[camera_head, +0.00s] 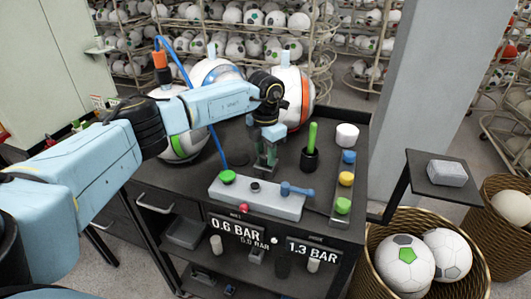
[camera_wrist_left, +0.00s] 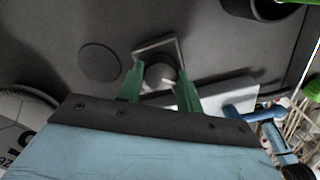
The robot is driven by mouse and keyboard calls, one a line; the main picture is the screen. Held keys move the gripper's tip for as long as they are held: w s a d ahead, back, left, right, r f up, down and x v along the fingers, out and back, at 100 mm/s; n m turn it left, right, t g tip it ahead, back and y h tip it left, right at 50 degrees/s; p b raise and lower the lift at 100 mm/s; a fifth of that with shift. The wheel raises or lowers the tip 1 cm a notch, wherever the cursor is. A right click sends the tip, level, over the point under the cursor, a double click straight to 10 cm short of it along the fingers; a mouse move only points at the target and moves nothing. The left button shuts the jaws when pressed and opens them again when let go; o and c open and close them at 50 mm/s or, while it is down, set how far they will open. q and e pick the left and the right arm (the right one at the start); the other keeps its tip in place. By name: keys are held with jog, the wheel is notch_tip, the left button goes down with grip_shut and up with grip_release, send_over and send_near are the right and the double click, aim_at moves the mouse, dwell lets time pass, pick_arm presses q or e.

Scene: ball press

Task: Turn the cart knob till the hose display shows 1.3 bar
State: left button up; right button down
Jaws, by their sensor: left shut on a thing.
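My left gripper (camera_head: 267,158) points down at the cart top, just behind the grey control box (camera_head: 275,202). In the left wrist view its green fingers (camera_wrist_left: 160,88) are on both sides of a dark round knob (camera_wrist_left: 160,72) with a pale mark, shut on it. A square metal frame (camera_wrist_left: 158,45) stands around the knob's far side. The fingers hide the knob in the head view. A display on the cart front reads 0.6 BAR (camera_head: 234,228), with 5.0 BAR below it. Another reads 1.3 BAR (camera_head: 311,249). Their small labels are unreadable. My right gripper is not seen.
The box carries a green button (camera_head: 228,176), a black cap (camera_head: 255,187), a blue lever (camera_head: 297,190) and a red knob (camera_head: 243,209). A green-handled tool (camera_head: 312,140) stands to the right. Balls stand behind my arm; a blue hose (camera_head: 185,75) hangs there.

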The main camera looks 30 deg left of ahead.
aim_at(266, 155)
pick_arm(q)
jog(key=shift+r, duration=0.1)
jog(key=o, duration=1)
notch_tip(266, 155, up, 13)
jog(key=shift+r+b, duration=0.15)
jog(key=shift+b, duration=0.4)
